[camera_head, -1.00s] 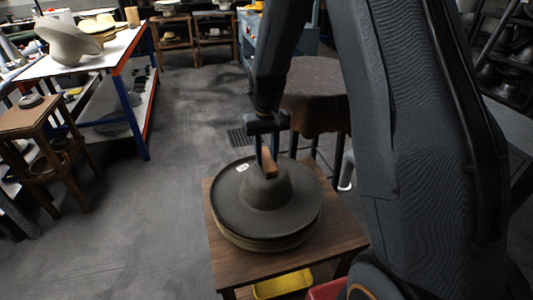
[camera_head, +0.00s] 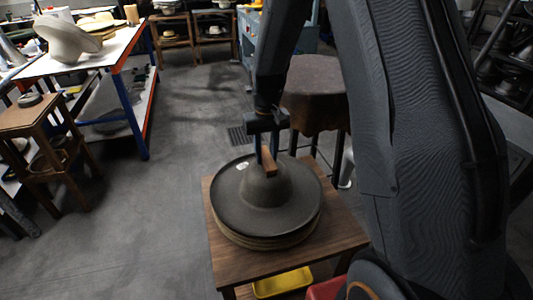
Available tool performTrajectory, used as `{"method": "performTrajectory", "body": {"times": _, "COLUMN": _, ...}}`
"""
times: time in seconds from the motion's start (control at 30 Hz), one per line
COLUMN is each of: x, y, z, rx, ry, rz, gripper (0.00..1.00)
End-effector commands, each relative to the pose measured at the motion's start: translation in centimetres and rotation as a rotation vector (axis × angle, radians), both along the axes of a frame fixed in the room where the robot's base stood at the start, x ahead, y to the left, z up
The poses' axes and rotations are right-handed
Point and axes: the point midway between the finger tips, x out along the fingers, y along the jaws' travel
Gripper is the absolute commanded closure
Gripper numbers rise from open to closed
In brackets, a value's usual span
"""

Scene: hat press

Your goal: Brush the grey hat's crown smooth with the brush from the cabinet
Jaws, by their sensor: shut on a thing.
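The grey hat (camera_head: 236,206) lies brim down on top of a stack of hats on a small wooden table (camera_head: 226,263). A small pale tag sits on its brim at the back left. My gripper (camera_head: 265,157) points down over the crown and is shut on a brown wooden brush (camera_head: 269,163). The brush is at the top of the crown, toward its back side. It looks to be touching the felt, but its bristles are hidden, so contact is not certain.
A brown-covered round stand (camera_head: 317,90) is close behind the table. A yellow bin (camera_head: 283,283) and a red bin (camera_head: 326,289) sit below the tabletop. A wooden stool (camera_head: 30,117) and a white workbench (camera_head: 100,60) are at left. The floor between is clear.

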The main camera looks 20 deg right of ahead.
Motion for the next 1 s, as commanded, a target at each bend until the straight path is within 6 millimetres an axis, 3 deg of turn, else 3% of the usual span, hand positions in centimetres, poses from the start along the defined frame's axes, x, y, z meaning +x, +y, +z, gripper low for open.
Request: {"method": "performTrajectory", "body": {"times": 1.0, "x": -0.67, "y": 0.00, "z": -0.70, "rx": 0.000, "ry": 0.000, "rz": 0.000, "gripper": 0.87}}
